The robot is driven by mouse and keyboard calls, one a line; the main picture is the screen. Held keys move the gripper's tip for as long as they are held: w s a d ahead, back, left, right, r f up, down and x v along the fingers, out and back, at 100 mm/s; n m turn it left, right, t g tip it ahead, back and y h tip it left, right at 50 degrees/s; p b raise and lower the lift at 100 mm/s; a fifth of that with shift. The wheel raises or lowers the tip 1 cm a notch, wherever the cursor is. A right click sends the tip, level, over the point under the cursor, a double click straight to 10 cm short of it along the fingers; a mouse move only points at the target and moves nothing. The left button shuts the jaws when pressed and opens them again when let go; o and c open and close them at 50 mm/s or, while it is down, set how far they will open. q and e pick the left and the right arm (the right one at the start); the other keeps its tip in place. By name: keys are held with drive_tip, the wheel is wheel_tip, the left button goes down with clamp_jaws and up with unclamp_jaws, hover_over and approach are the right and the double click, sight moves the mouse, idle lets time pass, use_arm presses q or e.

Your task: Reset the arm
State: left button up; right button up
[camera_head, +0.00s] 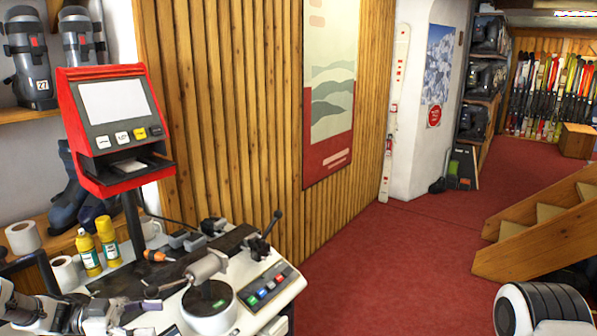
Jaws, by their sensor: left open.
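My left arm comes in at the bottom left corner. Its gripper (148,316) is open and empty, with its fingers pointing right. It is low at the left end of the binding bench (255,318), in front of the white round device. The lower part of the gripper is close to the picture's bottom edge. My right gripper is not in view. A white and black rounded part at the bottom right looks like part of my own body.
A red terminal (115,125) stands on a post behind. Wooden stairs (535,228) are at right. The red carpet (390,265) between is clear.

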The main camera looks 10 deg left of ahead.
use_arm(q)
drive_tip(key=d+f+n+t+b, duration=0.1)
drive_tip(key=d+f+n, duration=0.25)
drive_tip(key=d, duration=0.45)
drive_tip(key=d+f+n, duration=0.2)
drive_tip(key=d+f, duration=0.2)
drive_tip(key=d, duration=0.4)
drive_tip(key=s+d+f+n+t+y+b, duration=0.1)
drive_tip(key=s+d+f+n+y, duration=0.25)
drive_tip(key=f, duration=0.25)
drive_tip(key=s+d+f+n+y, duration=0.2)
drive_tip(key=d+f, duration=0.2)
drive_tip(key=f, duration=0.2)
drive_tip(key=s+a+f+n+g+y, duration=0.1)
drive_tip(key=s+f+n+y, duration=0.1)
drive_tip(key=s+f+y, duration=0.3)
drive_tip(key=s+f+n+g+y, duration=0.1)
drive_tip(key=s+f+g, duration=0.1)
drive_tip(key=s, duration=0.5)
drive_tip(key=s+a+f+n+g+y, duration=0.1)
drive_tip(key=s+a+g+y, duration=0.3)
drive_tip(key=s+a, duration=0.4)
drive_tip(key=s+y, duration=0.1)
drive_tip(key=s, duration=0.3)
drive_tip(key=shift+s+a+n, duration=0.25)
drive_tip(key=shift+s+n, duration=0.05)
drive_tip(key=shift+n, duration=0.1)
